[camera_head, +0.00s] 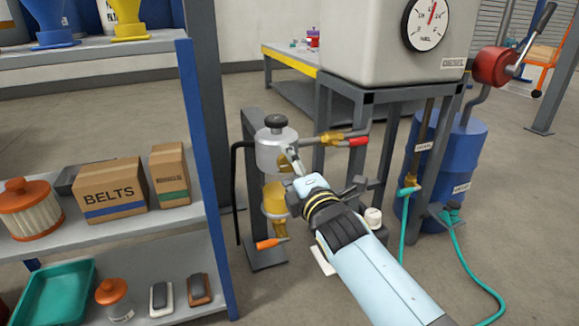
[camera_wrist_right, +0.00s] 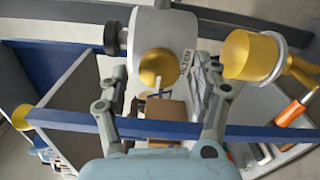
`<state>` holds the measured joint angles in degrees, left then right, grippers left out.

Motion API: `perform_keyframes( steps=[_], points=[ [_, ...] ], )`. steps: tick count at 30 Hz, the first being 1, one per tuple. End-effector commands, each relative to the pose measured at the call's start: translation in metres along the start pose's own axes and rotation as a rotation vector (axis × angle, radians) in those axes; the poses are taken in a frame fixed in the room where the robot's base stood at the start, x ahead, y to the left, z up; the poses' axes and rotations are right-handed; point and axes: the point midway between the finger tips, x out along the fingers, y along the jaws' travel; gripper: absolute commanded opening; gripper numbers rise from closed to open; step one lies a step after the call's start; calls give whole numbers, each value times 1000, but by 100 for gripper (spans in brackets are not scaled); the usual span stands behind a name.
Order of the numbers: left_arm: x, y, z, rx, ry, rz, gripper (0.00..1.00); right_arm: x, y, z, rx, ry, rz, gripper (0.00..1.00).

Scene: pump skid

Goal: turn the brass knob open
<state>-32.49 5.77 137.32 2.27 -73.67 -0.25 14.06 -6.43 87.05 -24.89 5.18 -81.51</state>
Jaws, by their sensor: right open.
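The brass knob (camera_wrist_right: 158,68) is a round dome on the side of a pale grey filter canister (camera_head: 273,150), facing my right wrist camera. The canister has a black cap (camera_head: 275,121) on top and a yellow bowl (camera_head: 274,197) below. My right gripper (camera_head: 291,158) is at the canister's front and hides most of the knob in the head view. In the right wrist view its two fingers (camera_wrist_right: 161,80) are spread wide, one on each side of the knob, with visible gaps and nothing held. My left gripper is not in view.
A shelf (camera_head: 160,226) with boxes stands close on the left. A red-handled valve (camera_head: 357,142) and pipes lie right of the canister. An orange-handled valve (camera_head: 270,243) is below. The diesel tank stand (camera_head: 366,98) and blue drum (camera_head: 462,150) stand at right.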

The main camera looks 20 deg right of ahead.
Motion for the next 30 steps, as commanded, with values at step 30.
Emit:
perform_keyframes(
  steps=[30],
  points=[
    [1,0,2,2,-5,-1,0,-109,-1,-1,0,1,-2,66]
  ],
)
